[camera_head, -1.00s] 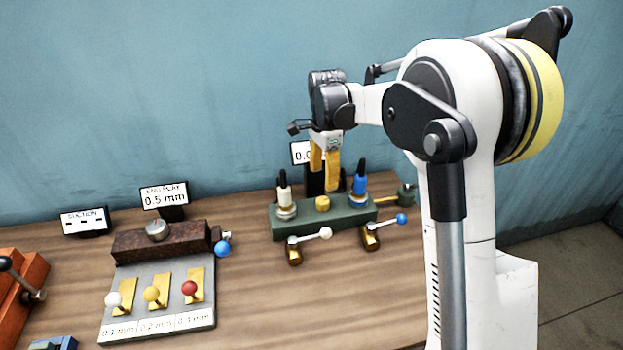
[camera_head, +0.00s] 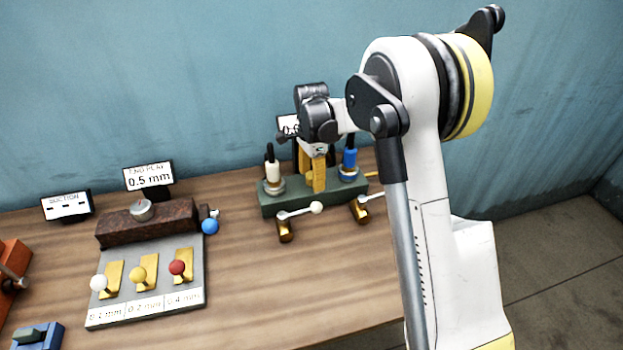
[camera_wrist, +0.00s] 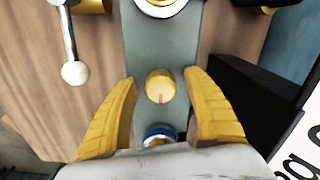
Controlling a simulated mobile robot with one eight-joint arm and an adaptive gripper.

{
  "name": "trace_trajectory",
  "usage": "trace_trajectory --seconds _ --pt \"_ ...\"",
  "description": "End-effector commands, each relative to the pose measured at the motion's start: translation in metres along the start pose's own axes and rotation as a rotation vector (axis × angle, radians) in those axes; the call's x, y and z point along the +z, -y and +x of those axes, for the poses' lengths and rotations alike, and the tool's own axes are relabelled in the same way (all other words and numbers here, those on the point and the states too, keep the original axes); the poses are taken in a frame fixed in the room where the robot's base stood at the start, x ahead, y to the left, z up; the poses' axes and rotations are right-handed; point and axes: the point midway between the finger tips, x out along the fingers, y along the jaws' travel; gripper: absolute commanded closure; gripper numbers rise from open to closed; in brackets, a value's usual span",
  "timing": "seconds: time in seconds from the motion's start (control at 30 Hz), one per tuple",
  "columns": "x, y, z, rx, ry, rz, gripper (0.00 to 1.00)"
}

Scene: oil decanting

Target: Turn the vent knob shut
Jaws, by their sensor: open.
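The vent knob, taken to be the small round brass knob (camera_wrist: 160,86) with a red mark, sits mid-way along the green block (camera_head: 287,204). In the wrist view it lies between the two yellow fingers of my gripper (camera_wrist: 160,76), with a gap on both sides. The red mark points toward the bottom of that view. My gripper (camera_head: 311,184) also shows in the head view, open and pointing down at the block. There its fingers mostly hide the knob.
A white-topped fitting (camera_head: 272,172) and a blue-topped fitting (camera_head: 349,164) flank the knob. A white-balled lever (camera_head: 300,211) and another brass lever (camera_head: 360,209) stand in front. A dark display (camera_wrist: 245,88) is close beside the right finger. A gauge plate (camera_head: 190,290) lies left.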

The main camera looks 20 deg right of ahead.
Motion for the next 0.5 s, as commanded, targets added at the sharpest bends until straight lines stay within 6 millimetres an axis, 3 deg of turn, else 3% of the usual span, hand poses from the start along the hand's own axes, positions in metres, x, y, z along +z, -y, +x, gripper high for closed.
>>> trace_trajectory --seconds 0.1,0.27,0.3,0.5 --pt "0.0000 0.0000 -0.0004 0.000 0.000 0.000 0.41" --pt "0.0000 0.0000 -0.0005 0.000 0.000 0.000 0.89" --pt "0.0000 0.0000 -0.0004 0.000 0.000 0.000 0.94" --pt "0.0001 -0.0001 -0.0004 0.000 0.000 -0.002 0.95"
